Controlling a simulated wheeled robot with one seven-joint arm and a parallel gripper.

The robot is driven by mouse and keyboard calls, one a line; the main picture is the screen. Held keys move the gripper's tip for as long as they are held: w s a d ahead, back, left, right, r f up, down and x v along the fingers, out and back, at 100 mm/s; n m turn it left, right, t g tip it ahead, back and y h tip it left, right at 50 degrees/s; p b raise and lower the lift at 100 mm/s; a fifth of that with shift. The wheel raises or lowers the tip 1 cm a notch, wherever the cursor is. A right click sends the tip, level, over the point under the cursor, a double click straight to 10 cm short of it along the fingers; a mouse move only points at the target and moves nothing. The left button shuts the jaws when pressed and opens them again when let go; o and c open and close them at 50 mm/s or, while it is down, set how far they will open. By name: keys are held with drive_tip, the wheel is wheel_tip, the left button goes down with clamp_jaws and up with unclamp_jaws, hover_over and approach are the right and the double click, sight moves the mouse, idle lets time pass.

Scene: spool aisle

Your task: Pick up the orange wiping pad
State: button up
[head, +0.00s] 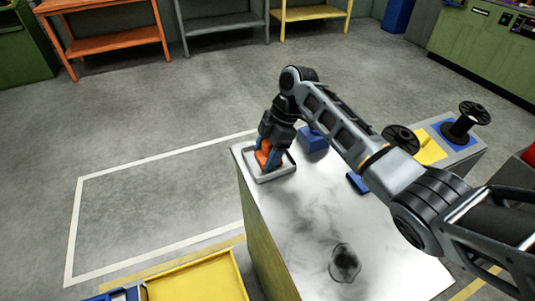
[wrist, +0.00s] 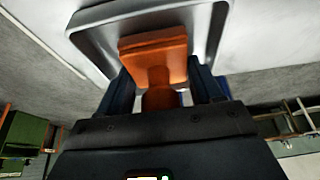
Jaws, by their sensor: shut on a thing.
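The orange wiping pad (wrist: 155,50) shows in the wrist view as a square block with a round orange knob below it. My gripper (wrist: 165,92) is shut on that knob, with a dark blue finger on each side. In the head view my gripper (head: 268,150) points down at the far left corner of the table, and the orange pad (head: 262,158) shows between its fingers. A grey-white tray (head: 276,176) lies under the pad. I cannot tell whether the pad touches the tray.
The table (head: 300,215) has a dark round smudge (head: 344,262) near its front. A blue box (head: 312,140) stands right of the tray. A yellow sheet (head: 430,148) and black spools (head: 474,112) are farther right, behind my arm. A yellow cart (head: 200,280) stands front left.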

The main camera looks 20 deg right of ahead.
sight(267, 141)
wheel_tip(267, 141, up, 10)
drive_tip(key=shift+b, duration=0.35)
drive_tip(key=o, duration=0.5)
drive_tip(key=shift+c, duration=0.2)
drive_tip(key=c, duration=0.3)
